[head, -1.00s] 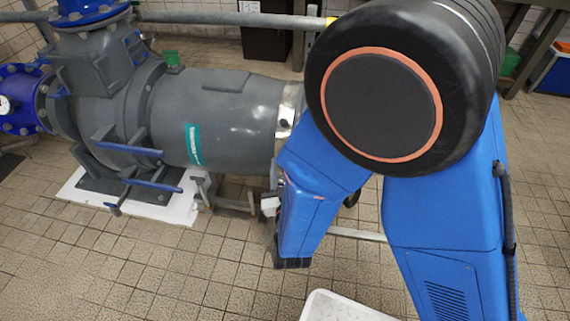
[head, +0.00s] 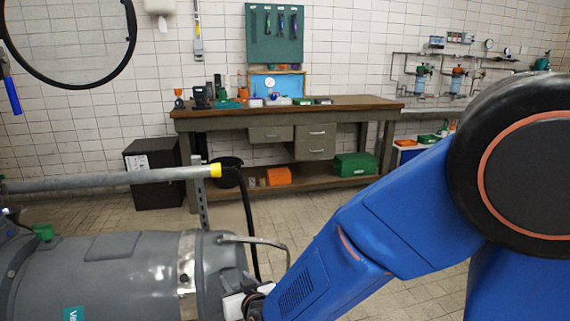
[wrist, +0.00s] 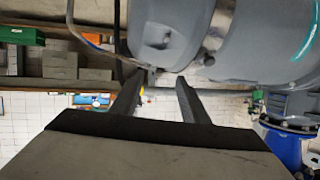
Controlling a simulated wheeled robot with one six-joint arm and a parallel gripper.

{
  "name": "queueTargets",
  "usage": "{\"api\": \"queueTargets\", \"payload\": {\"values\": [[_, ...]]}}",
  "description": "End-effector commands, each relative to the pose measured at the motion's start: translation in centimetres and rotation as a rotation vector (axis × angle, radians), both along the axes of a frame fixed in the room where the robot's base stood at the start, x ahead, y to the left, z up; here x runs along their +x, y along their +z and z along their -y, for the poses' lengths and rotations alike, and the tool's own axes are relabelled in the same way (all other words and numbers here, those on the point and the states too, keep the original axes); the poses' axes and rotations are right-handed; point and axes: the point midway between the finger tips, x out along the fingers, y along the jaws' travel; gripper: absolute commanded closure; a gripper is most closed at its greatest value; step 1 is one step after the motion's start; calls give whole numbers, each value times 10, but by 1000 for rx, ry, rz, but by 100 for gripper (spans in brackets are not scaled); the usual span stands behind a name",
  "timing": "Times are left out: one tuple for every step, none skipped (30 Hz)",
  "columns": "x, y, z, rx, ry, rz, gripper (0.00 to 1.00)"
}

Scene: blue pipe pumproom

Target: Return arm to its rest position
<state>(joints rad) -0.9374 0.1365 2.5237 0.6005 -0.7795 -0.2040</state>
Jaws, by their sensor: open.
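My gripper (wrist: 163,82) shows in the wrist view with its two dark fingers apart and nothing between them. The grey pump body (wrist: 265,40) is beyond the fingers at the upper right of that view. In the head view my blue arm reaches from the right edge down to the lower left. Its far end is beside the right end of the grey pump body (head: 110,270). My gripper cannot be made out clearly in the head view, and I cannot tell how wide the gap to the pump is.
A grey rail with a yellow end (head: 215,170) runs above the pump. A workbench (head: 290,113) with tools on top stands at the back wall, with a green box (head: 355,165) on its lower shelf. A black cabinet (head: 155,172) stands left of it. Tiled floor is open before the bench.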

Motion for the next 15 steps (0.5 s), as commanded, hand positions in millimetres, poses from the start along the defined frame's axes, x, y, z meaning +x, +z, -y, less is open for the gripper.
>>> {"api": "queueTargets", "payload": {"values": [[6,10,14,7,-7,-23,59],[8,13,21,9,-8,-41,59],[11,19,31,10,-8,-63,59],[12,22,38,10,-9,-80,59],[13,25,46,9,-10,-97,59],[14,30,57,9,-12,-117,59],[14,34,64,7,-12,-133,59],[14,37,73,5,-13,-149,59],[14,42,84,3,-15,-169,59],[13,45,92,1,-17,-184,59],[13,48,101,-2,-20,-199,59],[11,52,113,-6,-22,-218,59],[9,55,121,-10,-26,-233,59],[7,58,130,-14,-28,-247,59],[4,62,143,-21,-33,-265,59]]}}
